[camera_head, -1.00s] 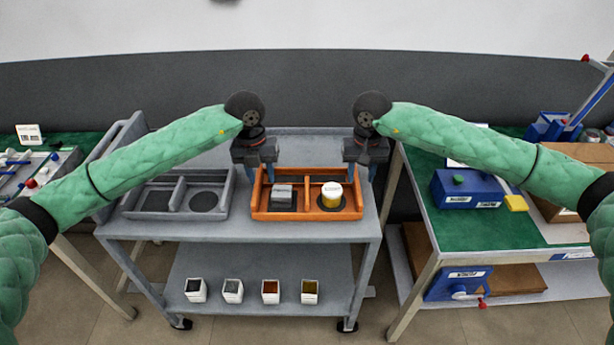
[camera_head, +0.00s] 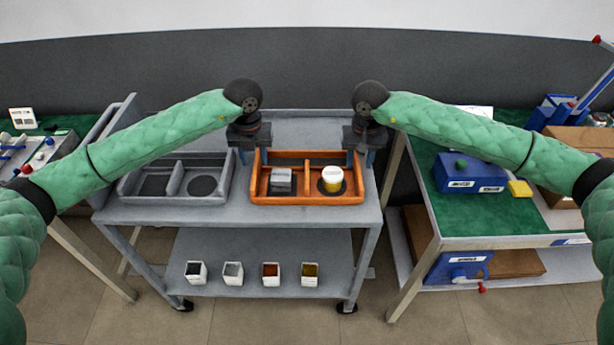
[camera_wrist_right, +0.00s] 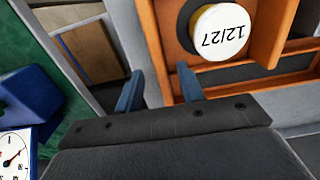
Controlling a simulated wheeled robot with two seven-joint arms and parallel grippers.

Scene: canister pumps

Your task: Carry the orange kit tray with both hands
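The orange kit tray (camera_head: 308,199) rests on the top of a grey cart. Its left compartment holds a grey block (camera_head: 281,181), and its right one holds a yellow jar with a white lid (camera_head: 332,178). My right gripper (camera_head: 361,158) is at the right end wall. In the right wrist view its blue fingers (camera_wrist_right: 158,88) are spread, with the wall's line between them; contact cannot be told.
A grey two-compartment tray (camera_head: 180,199) stands left of the orange tray on the cart (camera_head: 300,217). Several small white containers (camera_head: 270,273) stand on the lower shelf. A green-topped table (camera_head: 490,215) with a blue box (camera_head: 468,174) stands right.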

